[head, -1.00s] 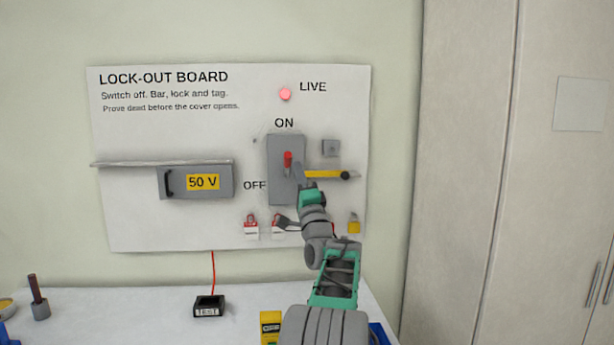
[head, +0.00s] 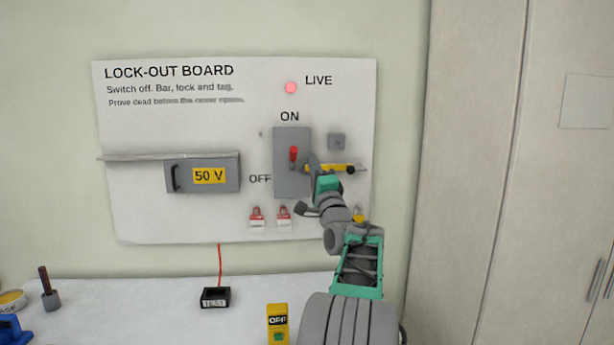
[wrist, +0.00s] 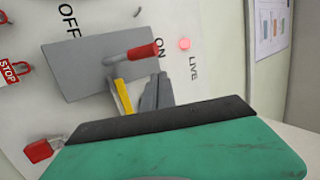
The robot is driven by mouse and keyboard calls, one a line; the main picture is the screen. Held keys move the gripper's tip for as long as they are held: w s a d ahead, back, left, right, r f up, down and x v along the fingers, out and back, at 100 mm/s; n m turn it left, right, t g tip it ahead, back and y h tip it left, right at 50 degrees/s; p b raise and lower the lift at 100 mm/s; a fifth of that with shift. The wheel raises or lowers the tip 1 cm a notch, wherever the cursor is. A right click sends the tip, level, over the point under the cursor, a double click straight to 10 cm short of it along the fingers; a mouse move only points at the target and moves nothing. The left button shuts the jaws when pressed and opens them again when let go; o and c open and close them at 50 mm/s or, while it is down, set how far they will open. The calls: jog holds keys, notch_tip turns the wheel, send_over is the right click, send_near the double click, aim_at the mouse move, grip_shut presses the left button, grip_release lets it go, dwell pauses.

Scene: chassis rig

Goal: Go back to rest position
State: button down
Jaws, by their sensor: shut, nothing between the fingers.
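My gripper (head: 314,163) is raised in front of the lock-out board (head: 130,200), just right of the red switch handle (head: 294,153). The handle sits on a grey switch plate (head: 282,185) and leans toward ON. In the wrist view my fingers (wrist: 156,90) are shut and empty, beside the yellow bar (wrist: 123,97) and apart from the red handle (wrist: 140,52). The yellow bar (head: 342,168) lies right of the plate, partly hidden by my gripper in the head view. The LIVE lamp (head: 291,87) glows pink-red.
A 50 V cover box (head: 190,185) is on the board's left. Red padlocks (head: 257,216) hang below the switch. A tall cabinet (head: 475,180) is at right.

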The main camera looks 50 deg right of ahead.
jog(key=b+v, duration=0.2)
jog(key=v, duration=0.8)
jog(key=w+a+f+n+g+y+p, duration=0.1)
jog(key=w+a+f+n+y, duration=0.3)
jog(key=w+a, duration=0.35)
jog(key=w+a+f+n+g+y+p, duration=0.2)
jog(key=w+a+f+n+y, duration=0.15)
jog(key=w+a, duration=0.4)
jog(key=a+f+n+g+y+p, duration=0.1)
jog(key=a+f+n+g+y, duration=0.45)
jog(key=a, duration=0.95)
jog(key=s+a+f+n+g+p, duration=0.25)
jog(key=s+a+f+n, duration=0.35)
jog(key=a+f, duration=0.45)
jog(key=s+a+f+n+g, duration=0.2)
jog(key=s+a+f+g, duration=0.1)
jog(key=s, duration=0.5)
jog(key=s+a+f+n+g, duration=0.2)
jog(key=s+a, duration=0.4)
jog(key=s, duration=0.3)
jog(key=shift+s+a+f+g+p, duration=0.15)
jog(key=shift+s+f+g+p, duration=0.1)
jog(key=shift+f+g+p, duration=0.45)
jog(key=shift+f, duration=0.1)
